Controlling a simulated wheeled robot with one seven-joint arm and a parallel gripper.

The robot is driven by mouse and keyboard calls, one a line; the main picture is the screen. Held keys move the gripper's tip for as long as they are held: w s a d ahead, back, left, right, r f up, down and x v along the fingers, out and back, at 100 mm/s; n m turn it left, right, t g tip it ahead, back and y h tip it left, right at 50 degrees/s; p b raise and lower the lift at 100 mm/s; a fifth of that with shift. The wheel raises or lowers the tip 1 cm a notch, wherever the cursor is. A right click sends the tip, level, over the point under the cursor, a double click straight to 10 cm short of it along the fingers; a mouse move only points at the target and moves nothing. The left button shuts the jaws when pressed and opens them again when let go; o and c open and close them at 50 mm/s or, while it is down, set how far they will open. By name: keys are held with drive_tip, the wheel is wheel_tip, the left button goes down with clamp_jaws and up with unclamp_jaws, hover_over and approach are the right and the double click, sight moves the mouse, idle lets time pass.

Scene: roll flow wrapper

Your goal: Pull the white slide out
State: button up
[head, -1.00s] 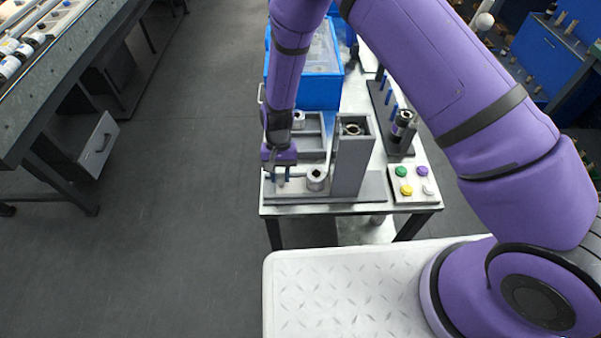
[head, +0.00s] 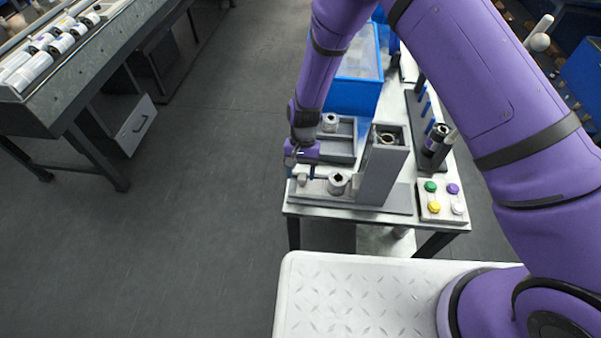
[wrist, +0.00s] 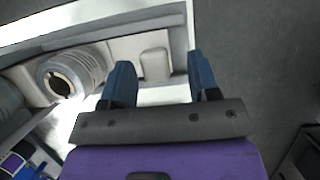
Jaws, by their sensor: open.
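The white slide (wrist: 120,48) lies in a grey channel on the wrapper fixture, with a raised block (wrist: 155,64) at its end in the wrist view. The block also shows at the fixture's left end in the head view (head: 302,181). My gripper (wrist: 160,75) is open, its two blue fingers apart and empty; the block appears just beyond the gap between them. In the head view my gripper (head: 302,168) is over the fixture's left end. A grey ribbed roll (wrist: 72,74) sits beside the block, also seen in the head view (head: 339,183).
A tall grey tower (head: 382,175) stands right of the roll. A panel with coloured buttons (head: 442,201) is at the table's front right. A blue bin (head: 352,96) and a rack with a dark roll (head: 436,140) stand behind. Open floor lies left of the table.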

drive_tip(key=v, duration=1)
drive_tip(key=shift+w+r, duration=0.1)
drive_tip(key=d+r+t, duration=0.1)
drive_tip(key=d+r, duration=0.5)
drive_tip(key=r, duration=0.4)
drive_tip(key=s+d+r+t+y, duration=0.1)
drive_tip(key=d+r+t, duration=0.1)
drive_tip(key=d+r, duration=0.6)
drive_tip(key=d+r+t, duration=0.1)
drive_tip(key=d+r, duration=0.3)
drive_tip(key=r, duration=0.8)
drive_tip(key=s+d+r+t, duration=0.3)
drive_tip(key=s+d+r, duration=0.7)
drive_tip(key=s+d+r+t, duration=0.1)
drive_tip(key=s+d, duration=0.2)
drive_tip(key=s, duration=0.3)
drive_tip(key=s+d+r+t+h, duration=0.1)
drive_tip(key=s+d, duration=0.2)
drive_tip(key=s, duration=0.3)
drive_tip(key=shift+s+d+t, duration=0.25)
drive_tip(key=shift+s+t, duration=0.05)
drive_tip(key=shift+s, duration=0.05)
